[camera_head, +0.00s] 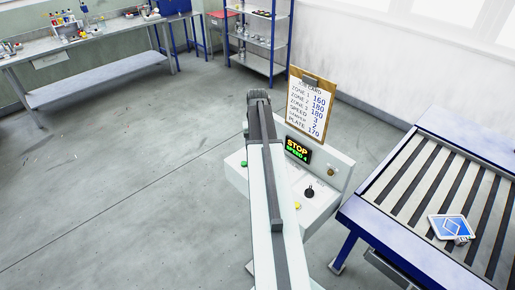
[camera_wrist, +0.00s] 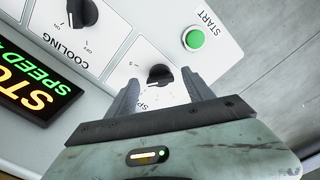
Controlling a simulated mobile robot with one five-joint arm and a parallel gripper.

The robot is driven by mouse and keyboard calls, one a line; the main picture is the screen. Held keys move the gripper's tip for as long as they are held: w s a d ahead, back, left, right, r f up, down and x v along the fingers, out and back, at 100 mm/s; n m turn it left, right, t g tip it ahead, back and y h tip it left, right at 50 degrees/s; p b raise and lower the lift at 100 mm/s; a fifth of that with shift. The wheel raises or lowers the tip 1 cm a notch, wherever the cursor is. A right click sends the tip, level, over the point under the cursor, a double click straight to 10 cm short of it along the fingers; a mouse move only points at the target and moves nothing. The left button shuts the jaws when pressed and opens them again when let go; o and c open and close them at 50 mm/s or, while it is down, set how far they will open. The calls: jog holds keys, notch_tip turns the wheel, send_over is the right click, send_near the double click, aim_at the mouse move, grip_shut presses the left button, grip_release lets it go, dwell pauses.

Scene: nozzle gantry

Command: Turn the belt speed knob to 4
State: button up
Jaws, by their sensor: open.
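The black belt speed knob (camera_wrist: 158,74) sits on a white panel in the wrist view, with its scale partly covered. My gripper (camera_wrist: 160,79) is open, with one finger on each side of the knob in the picture. I cannot tell whether either finger touches it. The knob's pointer setting is not clear. The console display (camera_head: 297,150) reads STOP and SPEED 4 in the head view; part of it shows in the wrist view. In the head view my arm hides the speed knob and my gripper.
The cooling knob (camera_wrist: 82,12) and green start button (camera_wrist: 194,39) flank the speed knob. A job card (camera_head: 310,105) stands behind the console (camera_head: 320,205). A blue-framed roller conveyor (camera_head: 400,225) stands right, bearing a blue-and-white item (camera_head: 452,227). The floor at left is clear.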

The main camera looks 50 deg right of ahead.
notch_tip(320, 180, up, 8)
jog(key=p, duration=0.7)
jog(key=shift+f, duration=0.25)
